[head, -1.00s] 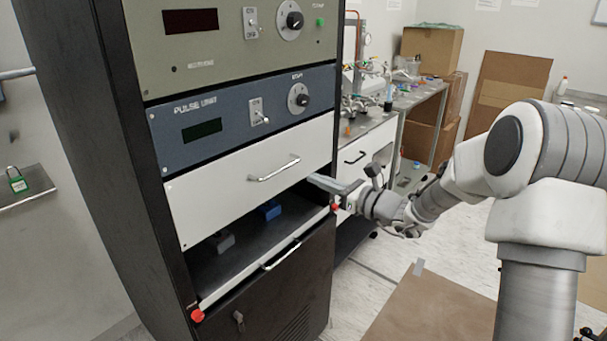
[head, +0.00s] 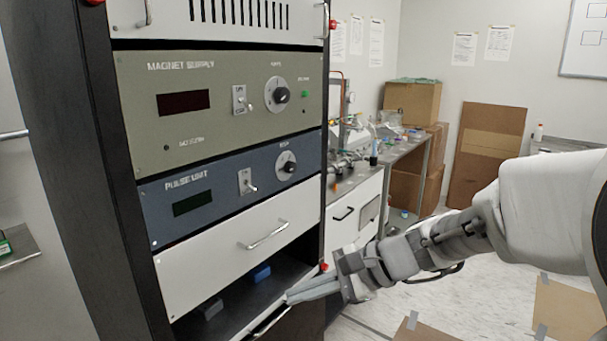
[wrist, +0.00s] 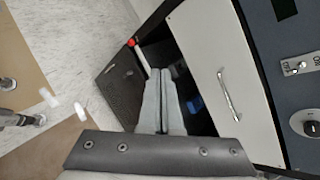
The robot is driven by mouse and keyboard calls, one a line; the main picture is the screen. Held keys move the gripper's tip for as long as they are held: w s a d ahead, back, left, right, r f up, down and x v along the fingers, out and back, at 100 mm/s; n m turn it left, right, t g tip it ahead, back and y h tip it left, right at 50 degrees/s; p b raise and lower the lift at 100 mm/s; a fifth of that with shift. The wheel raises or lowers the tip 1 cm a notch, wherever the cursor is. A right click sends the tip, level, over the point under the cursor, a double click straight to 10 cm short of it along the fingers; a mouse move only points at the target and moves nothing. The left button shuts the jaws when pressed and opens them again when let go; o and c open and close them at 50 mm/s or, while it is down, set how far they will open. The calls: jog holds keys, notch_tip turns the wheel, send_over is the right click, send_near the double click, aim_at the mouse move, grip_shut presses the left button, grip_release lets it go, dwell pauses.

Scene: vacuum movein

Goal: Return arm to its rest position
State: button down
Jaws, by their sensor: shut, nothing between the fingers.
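My gripper (head: 290,297) is shut and empty. In the head view it is in front of the equipment rack's lower right part, its fingers overlapping the view of the open lower drawer. My arm reaches in from the right edge. In the wrist view the two fingers (wrist: 161,72) lie side by side and point at the dark drawer space. I cannot tell whether the fingertips touch the rack.
The rack holds a magnet supply panel (head: 215,98), a pulse unit panel (head: 219,198) and a closed white drawer (head: 225,258). A blue block (head: 261,273) lies in the open drawer. A side bench (head: 362,180) stands behind. Cardboard (head: 570,310) lies on the floor.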

jog(key=s+d+r+n+t+h+p, duration=0.1)
jog(key=s+d+r+n+h+p, duration=0.1)
jog(key=s+d+n+h, duration=0.3)
jog(key=s+d+r+n+t+h+p, duration=0.1)
jog(key=s+d+r+n+h+p, duration=0.1)
jog(key=s+d+r+n+h, duration=0.2)
jog(key=shift+s+d+r+n+t+h, duration=0.4)
jog(key=shift+s+d+n+h, duration=0.5)
jog(key=shift+s+d+n, duration=1.4)
jog(key=shift+s+d+m, duration=0.3)
jog(key=shift+s+m, duration=0.3)
jog(key=shift+s, duration=0.15)
